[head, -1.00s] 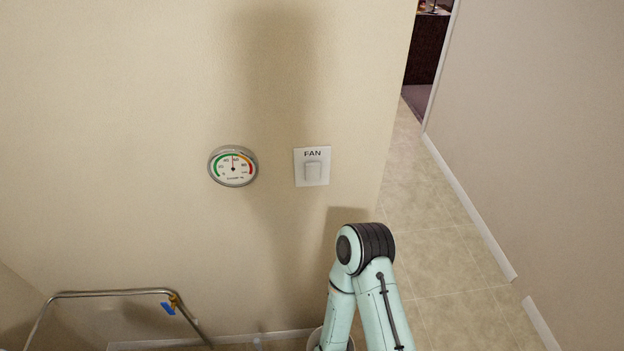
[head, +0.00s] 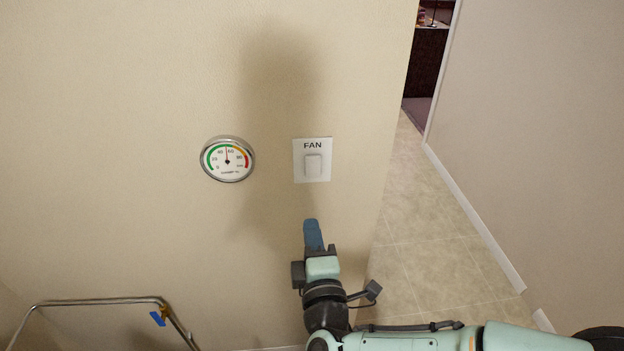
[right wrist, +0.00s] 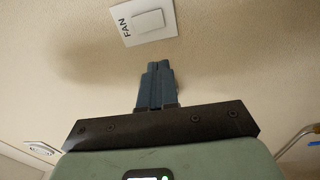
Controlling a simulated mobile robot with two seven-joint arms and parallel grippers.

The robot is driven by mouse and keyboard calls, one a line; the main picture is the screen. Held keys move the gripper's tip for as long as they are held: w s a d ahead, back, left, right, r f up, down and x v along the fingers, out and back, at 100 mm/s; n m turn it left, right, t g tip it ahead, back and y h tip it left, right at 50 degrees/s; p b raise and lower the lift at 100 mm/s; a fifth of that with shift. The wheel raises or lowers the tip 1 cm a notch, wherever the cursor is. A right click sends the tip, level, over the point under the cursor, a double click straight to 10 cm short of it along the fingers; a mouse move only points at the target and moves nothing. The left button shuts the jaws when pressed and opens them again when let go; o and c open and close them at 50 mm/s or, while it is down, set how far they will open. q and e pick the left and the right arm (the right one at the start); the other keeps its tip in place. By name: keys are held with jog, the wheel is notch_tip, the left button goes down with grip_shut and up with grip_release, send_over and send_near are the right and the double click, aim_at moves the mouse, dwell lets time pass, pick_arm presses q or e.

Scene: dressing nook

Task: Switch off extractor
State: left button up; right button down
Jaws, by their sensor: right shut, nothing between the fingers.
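The fan switch (head: 313,165) is a pale rocker on a white wall plate (head: 312,145) marked FAN. It also shows at the top of the right wrist view (right wrist: 148,21). Which way the rocker is tipped is too small to tell. My right gripper (head: 313,222) is below the plate and apart from it in the picture. Its blue fingers (right wrist: 157,68) are shut with nothing between them and point up toward the switch. My left gripper is not in view.
A round dial gauge (head: 227,159) is on the wall left of the switch. A metal rail (head: 97,302) with a blue tag stands at lower left. The wall ends right of the switch, where a tiled passage (head: 430,240) opens.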

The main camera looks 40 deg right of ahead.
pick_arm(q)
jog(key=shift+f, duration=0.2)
pick_arm(e)
jog(key=shift+s+d+r+h, duration=0.2)
jog(key=shift+s+r+h, duration=0.15)
jog(key=shift+r, duration=0.2)
jog(key=shift+s+d+r+h, duration=0.15)
jog(key=shift+s+r+h, duration=0.1)
jog(key=shift+s+r, duration=0.2)
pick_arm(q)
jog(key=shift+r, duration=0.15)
pick_arm(e)
jog(key=shift+w+r, duration=0.1)
jog(key=p, duration=0.7)
send_near(310, 163)
jog(key=p+x, duration=0.1)
jog(key=x, duration=0.4)
jog(key=shift+w+d+r+p, duration=0.15)
jog(key=shift+w+d+p, duration=0.25)
jog(key=shift+w, duration=0.15)
jog(key=shift+w+d, duration=0.1)
jog(key=shift+w, duration=0.2)
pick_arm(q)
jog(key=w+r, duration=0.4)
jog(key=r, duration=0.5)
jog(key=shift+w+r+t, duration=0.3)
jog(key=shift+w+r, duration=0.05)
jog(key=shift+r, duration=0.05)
pick_arm(e)
jog(key=shift+s, duration=0.1)
